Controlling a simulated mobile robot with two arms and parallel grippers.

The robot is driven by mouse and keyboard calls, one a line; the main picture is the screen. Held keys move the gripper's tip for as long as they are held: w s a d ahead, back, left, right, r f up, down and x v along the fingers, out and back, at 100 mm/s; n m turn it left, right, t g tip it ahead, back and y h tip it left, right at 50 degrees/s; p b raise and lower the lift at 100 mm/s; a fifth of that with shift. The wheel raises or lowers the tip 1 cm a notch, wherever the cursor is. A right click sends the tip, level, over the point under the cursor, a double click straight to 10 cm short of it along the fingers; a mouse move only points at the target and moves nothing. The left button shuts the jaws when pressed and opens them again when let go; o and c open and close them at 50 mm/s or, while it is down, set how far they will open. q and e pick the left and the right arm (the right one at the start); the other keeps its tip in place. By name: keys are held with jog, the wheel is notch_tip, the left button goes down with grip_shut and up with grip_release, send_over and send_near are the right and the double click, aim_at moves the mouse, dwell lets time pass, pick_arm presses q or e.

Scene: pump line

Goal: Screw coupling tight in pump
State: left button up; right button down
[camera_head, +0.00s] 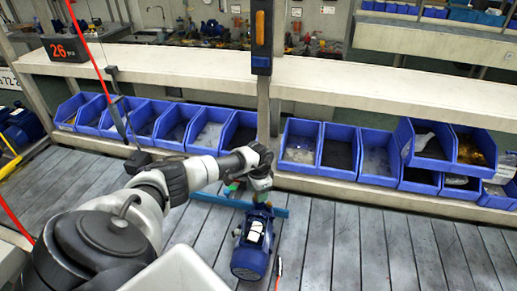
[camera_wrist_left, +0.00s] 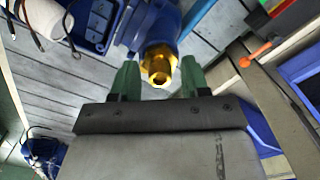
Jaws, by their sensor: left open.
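The blue pump (camera_head: 250,257) lies on the slatted table in the head view, below my left gripper. In the left wrist view the pump body (camera_wrist_left: 150,25) fills the top middle. The brass coupling (camera_wrist_left: 158,66) sits at the end of the pump and points toward the wrist camera. How far it is screwed in cannot be told. My left gripper (camera_wrist_left: 159,78) is open, with one green finger on each side of the coupling and a visible gap at both. In the head view the arm and wrist partly hide the coupling end. My right gripper is not in view.
A blue bar (camera_head: 215,199) lies across the slats behind the pump. A row of blue bins (camera_head: 300,150) with small parts stands along the back under a pale shelf (camera_head: 350,90). A screwdriver-like tool (camera_head: 279,268) lies right of the pump. The slats at right (camera_head: 400,245) are clear.

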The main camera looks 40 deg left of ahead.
pick_arm(q)
grip_shut()
jog(key=shift+m+b, duration=0.3)
jog(key=shift+m, duration=1.5)
jog(key=shift+m, duration=0.6)
jog(key=shift+o, duration=1.9)
grip_release()
jog(key=shift+r+p, duration=0.4)
jog(key=shift+r, duration=2.6)
jog(key=shift+r, duration=0.15)
